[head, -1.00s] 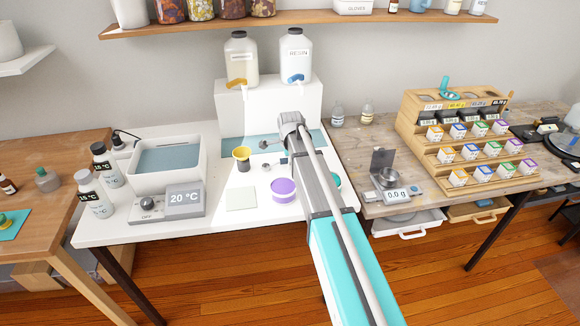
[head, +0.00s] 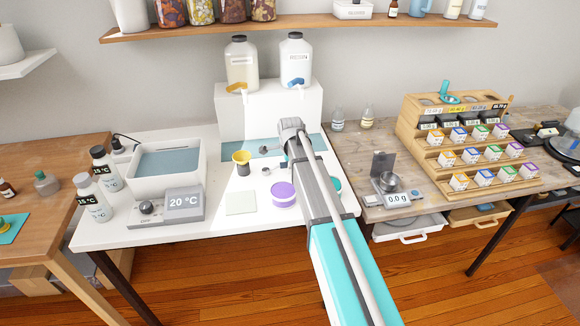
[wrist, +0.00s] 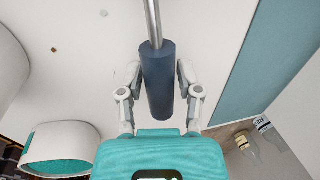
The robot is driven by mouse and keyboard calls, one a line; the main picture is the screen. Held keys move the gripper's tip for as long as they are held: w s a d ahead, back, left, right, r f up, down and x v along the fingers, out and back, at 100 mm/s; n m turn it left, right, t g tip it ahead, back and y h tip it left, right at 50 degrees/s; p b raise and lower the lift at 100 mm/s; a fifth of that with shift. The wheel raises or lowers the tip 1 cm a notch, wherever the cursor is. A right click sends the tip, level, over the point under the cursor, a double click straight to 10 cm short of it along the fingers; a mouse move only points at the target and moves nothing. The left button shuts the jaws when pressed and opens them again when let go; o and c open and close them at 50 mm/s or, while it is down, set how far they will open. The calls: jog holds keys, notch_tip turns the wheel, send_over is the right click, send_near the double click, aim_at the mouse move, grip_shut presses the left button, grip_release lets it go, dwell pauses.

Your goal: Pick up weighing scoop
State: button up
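The weighing scoop has a dark blue handle (wrist: 158,85) and a thin metal shaft. In the wrist view the handle lies between the two fingers of my gripper (wrist: 160,75), one finger close against each side. In the head view the scoop's grey bowl (head: 264,149) shows left of the end of my arm, over the white table near the teal mat. My arm hides the handle and the fingers there. The bowl's contents are too small to tell.
A yellow-topped cup (head: 242,162), a small metal cup (head: 267,171) and a purple-lidded tub (head: 283,194) stand nearby on the white table (head: 225,228). Two jugs stand on the white riser (head: 230,115) behind. A scale (head: 397,198) reads 0.0 g on the right-hand table.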

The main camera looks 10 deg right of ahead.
grip_shut()
jog(key=shift+r, duration=0.2)
notch_tip(320, 180, up, 2)
jog(key=p, duration=0.2)
jog(key=shift+r+p, duration=0.1)
jog(key=shift+p, duration=0.2)
jog(key=s+d+r+p, duration=0.7)
jog(key=s+r+p, duration=0.3)
jog(key=s, duration=0.2)
jog(key=shift+r, duration=0.2)
jog(key=shift+s, duration=0.15)
dwell(0.4)
